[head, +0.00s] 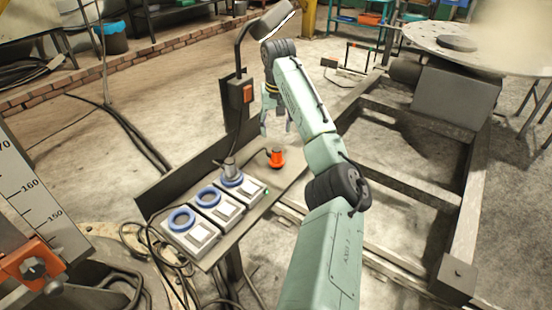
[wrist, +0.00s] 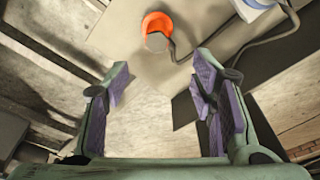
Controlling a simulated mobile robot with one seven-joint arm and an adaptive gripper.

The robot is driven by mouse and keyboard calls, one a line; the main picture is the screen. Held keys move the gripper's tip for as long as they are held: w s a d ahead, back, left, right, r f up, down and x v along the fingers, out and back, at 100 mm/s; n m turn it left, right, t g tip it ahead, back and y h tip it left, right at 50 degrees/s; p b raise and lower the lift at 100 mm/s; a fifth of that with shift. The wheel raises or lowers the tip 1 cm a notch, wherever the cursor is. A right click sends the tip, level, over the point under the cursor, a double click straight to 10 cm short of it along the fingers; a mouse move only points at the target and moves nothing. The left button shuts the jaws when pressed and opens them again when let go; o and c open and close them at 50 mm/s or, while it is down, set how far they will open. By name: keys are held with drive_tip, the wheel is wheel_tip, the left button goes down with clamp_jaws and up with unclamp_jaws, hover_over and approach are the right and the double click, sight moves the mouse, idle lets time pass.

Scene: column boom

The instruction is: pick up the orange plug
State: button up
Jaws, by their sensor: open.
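The orange plug (head: 276,158) stands on the grey metal shelf, to the right of the sockets, in the head view. In the wrist view the orange plug (wrist: 157,28) is near the top centre, with a grey end facing the camera and a dark cable running from it. My gripper (head: 275,122) is above the shelf and looks a little above and behind the plug in the head view. In the wrist view my gripper (wrist: 160,90) is open and empty, its purple-padded fingers wide apart, with the plug beyond the fingertips.
A row of sockets with blue rings (head: 207,197) sits on the shelf (head: 262,204); a grey plug (head: 229,168) is in or on the far one. A post with an orange switch (head: 248,93) and lamp rises behind. A steel frame (head: 455,190) lies right.

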hover_over(277, 148)
drive_tip(key=s, duration=0.1)
drive_tip(key=f, duration=0.4)
drive_tip(key=shift+s+d+f+p, duration=0.15)
drive_tip(key=shift+s+f+p, duration=0.05)
drive_tip(key=shift+f+p, duration=0.2)
drive_tip(key=shift+w+a+f+p, duration=0.1)
drive_tip(key=shift+w+f+p, duration=0.15)
drive_tip(key=shift+f, duration=0.75)
drive_tip(key=shift+w+a+f+p, duration=0.15)
drive_tip(key=shift+f+p, duration=0.15)
drive_tip(key=shift+f, duration=0.65)
drive_tip(key=shift+w+d+f+p, duration=0.1)
drive_tip(key=shift+w+f+p, duration=0.15)
drive_tip(key=shift+f, duration=0.75)
drive_tip(key=shift+c, duration=0.4)
clamp_jaws()
